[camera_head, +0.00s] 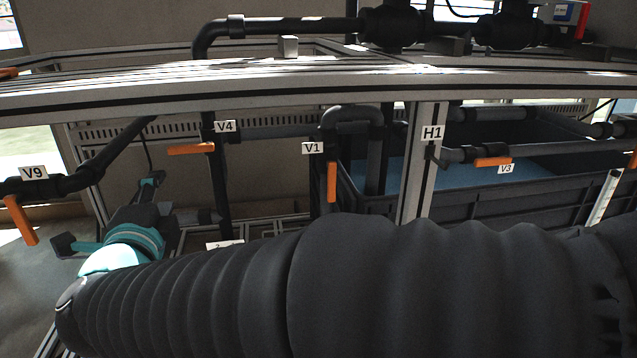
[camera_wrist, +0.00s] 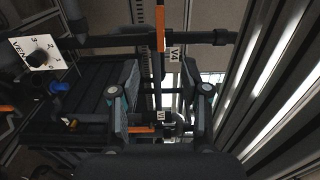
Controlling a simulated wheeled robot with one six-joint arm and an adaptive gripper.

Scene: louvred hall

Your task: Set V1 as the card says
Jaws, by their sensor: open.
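The V1 label (camera_head: 312,148) hangs on a dark pipe behind the frame. Its orange lever (camera_head: 331,182) points straight down in the head view. In the wrist view the V1 label (camera_wrist: 162,115) and an orange lever (camera_wrist: 141,129) beside it show in the gap between my fingers, with the lever partly behind the left finger. My gripper (camera_wrist: 160,75) is open and empty, its two fingers apart. In the head view my gripper (camera_head: 108,215) is left of V1 and apart from its lever. A white card (camera_head: 225,244) is mostly hidden by my arm; its text is unreadable.
V4's orange lever (camera_head: 190,149) lies level, left of V1. V9's lever (camera_head: 21,220) is far left, V3's (camera_head: 492,161) right. A beam (camera_head: 250,92) crosses above. A VENT dial (camera_wrist: 38,55) is upper left in the wrist view.

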